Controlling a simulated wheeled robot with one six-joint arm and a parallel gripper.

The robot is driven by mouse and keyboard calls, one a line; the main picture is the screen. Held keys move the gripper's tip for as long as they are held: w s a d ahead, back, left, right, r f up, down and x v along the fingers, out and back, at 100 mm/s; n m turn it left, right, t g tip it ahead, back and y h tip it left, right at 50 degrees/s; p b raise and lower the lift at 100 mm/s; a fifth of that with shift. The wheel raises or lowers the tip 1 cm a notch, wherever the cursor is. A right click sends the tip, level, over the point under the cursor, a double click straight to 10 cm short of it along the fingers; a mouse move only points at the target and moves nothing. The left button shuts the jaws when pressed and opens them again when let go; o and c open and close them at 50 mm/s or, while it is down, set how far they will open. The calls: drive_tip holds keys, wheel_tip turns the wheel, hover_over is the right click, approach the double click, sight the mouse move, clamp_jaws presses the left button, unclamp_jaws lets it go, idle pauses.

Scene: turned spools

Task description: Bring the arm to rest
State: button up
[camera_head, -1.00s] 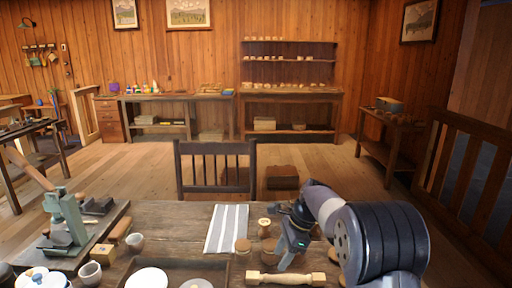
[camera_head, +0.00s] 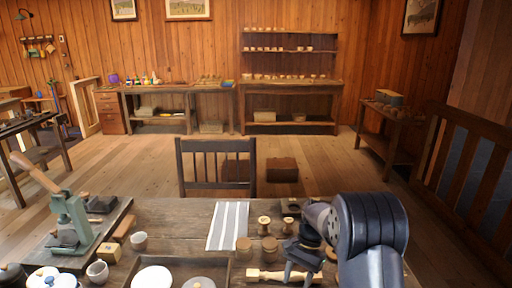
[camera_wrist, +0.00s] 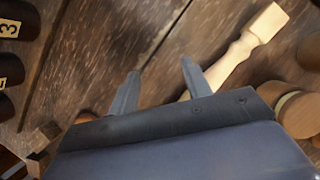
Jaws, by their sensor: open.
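My gripper (camera_head: 299,274) is at the right front of the table in the head view, its jaws pointing down near a pale turned spindle (camera_head: 268,275). In the wrist view the two fingers (camera_wrist: 158,92) are spread apart with nothing between them. The pale spindle (camera_wrist: 246,46) lies just right of the fingers there, its near end partly hidden by the right finger. My arm bends in from the right side of the head view and hides part of the table.
Turned wooden spools (camera_head: 264,224) and round wooden pieces (camera_head: 269,246) stand behind the spindle. A striped cloth (camera_head: 228,226) lies left of them. A chair (camera_head: 216,165) stands behind the table.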

drive_tip(key=s+n+p, duration=0.1)
drive_tip(key=s+d+f+n+g+h+p, duration=0.1)
drive_tip(key=n, duration=0.1)
drive_tip(key=shift+s+d+n, duration=0.25)
drive_tip(key=shift+d+n, duration=0.05)
drive_tip(key=shift+s+d+f+n+h+p, duration=0.3)
drive_tip(key=shift+s+d+n+h+p, duration=0.15)
drive_tip(key=shift+s+n, duration=0.4)
drive_tip(key=shift+s+d+f+n+h+p, duration=0.3)
drive_tip(key=shift+s+d+n+h+p, duration=0.2)
drive_tip(key=shift+n, duration=0.65)
drive_tip(key=shift+s+r, duration=0.1)
drive_tip(key=shift+s, duration=0.05)
